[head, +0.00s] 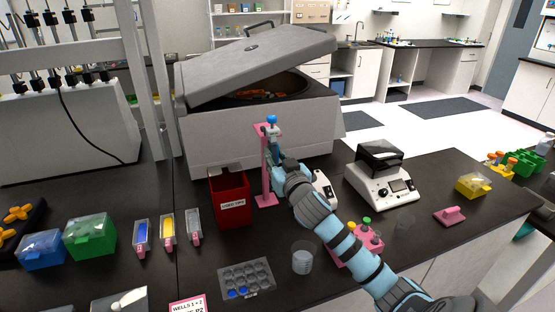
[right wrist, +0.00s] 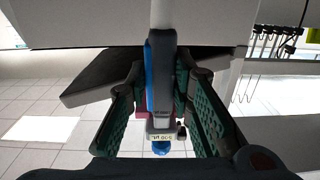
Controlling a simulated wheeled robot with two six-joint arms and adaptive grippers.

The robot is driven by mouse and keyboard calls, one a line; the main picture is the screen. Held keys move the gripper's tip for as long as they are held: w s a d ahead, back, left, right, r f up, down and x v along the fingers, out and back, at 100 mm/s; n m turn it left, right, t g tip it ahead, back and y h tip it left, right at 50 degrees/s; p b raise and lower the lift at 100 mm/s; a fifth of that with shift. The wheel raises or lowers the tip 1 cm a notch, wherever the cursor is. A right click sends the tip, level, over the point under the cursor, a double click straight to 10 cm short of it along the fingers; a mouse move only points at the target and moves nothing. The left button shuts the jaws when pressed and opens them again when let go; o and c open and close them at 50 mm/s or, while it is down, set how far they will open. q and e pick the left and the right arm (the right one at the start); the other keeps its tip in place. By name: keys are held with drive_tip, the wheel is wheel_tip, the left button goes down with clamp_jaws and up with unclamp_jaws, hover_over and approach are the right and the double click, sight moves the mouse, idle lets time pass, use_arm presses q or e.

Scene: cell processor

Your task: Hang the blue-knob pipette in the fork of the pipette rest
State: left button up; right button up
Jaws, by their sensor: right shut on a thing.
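The blue-knob pipette (head: 272,132) is upright, its blue knob on top, right at the top of the pink pipette rest (head: 265,182). My right gripper (head: 277,158) is shut on the pipette's body, just right of the rest's post. In the right wrist view the pipette (right wrist: 162,85) stands between the two green-padded fingers (right wrist: 162,100), its blue knob at the bottom of the picture. A bit of pink rest shows behind it. The fork is mostly hidden, so I cannot tell whether the pipette sits in it. My left gripper is not in view.
A red used-tips bin (head: 230,198) stands left of the rest. A large grey centrifuge (head: 225,130) with raised lid is behind. A small white device (head: 382,180) is to the right. A pink rack (head: 366,240) and a clear cup (head: 303,260) lie near my right arm.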

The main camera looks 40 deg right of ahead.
drive_tip(key=shift+w+d, duration=0.2)
drive_tip(key=shift+w, duration=0.5)
drive_tip(key=shift+s+r, duration=0.1)
drive_tip(key=shift+w, duration=0.2)
drive_tip(key=shift+w+d, duration=0.2)
drive_tip(key=shift+w, duration=0.3)
drive_tip(key=shift+f, duration=0.35)
idle(0.3)
